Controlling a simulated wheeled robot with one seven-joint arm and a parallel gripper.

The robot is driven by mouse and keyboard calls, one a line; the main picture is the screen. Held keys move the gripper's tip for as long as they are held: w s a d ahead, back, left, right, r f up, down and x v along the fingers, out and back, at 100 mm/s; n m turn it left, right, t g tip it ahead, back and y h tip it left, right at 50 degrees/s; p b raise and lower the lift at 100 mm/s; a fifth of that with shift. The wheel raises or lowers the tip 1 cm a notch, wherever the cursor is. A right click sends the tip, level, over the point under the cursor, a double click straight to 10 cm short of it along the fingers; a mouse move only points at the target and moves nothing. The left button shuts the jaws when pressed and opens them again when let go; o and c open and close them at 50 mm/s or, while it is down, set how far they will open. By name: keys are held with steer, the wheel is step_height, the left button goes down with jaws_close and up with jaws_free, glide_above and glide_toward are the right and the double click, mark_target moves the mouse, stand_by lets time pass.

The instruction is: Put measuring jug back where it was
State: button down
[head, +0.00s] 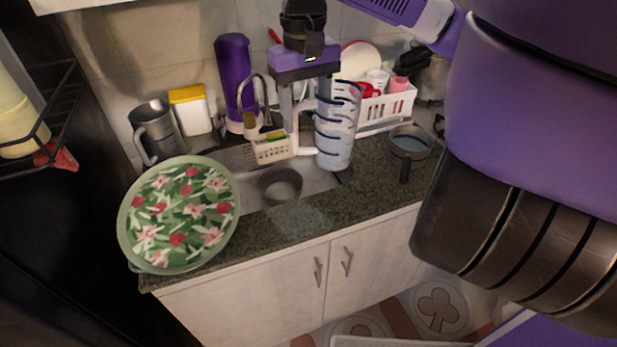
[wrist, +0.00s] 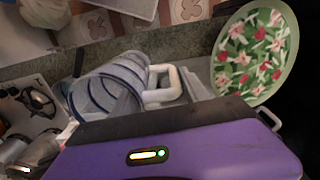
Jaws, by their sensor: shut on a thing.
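The measuring jug (head: 336,135) is clear with dark blue bands and a white handle (head: 303,150). My gripper (head: 309,98) points down at the jug's upper part and is shut on it. The jug looks upright, over the right end of the sink; whether its base touches anything I cannot tell. In the wrist view the jug (wrist: 108,86) lies just beyond my purple gripper body (wrist: 180,152), with its handle (wrist: 165,88) to the right. The exact contact of the fingers is hidden there.
The sink (head: 315,183) holds a dark round basket (head: 280,185). A white sponge caddy (head: 272,150) and faucet (head: 265,92) stand close left of the jug. Right are a white dish rack (head: 388,108) and a pan (head: 408,147). A floral tray (head: 180,213) leans left. Counter (head: 368,172) is bare front right.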

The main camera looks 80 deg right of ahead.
step_height(320, 180, down, 15)
stand_by(0.5)
steer(key=shift+f, duration=0.1)
steer(key=c, duration=0.6)
jaws_free()
steer(key=shift+o, duration=0.2)
step_height(320, 180, up, 12)
steer(key=shift+w+a, duration=0.1)
steer(key=shift+w, duration=0.05)
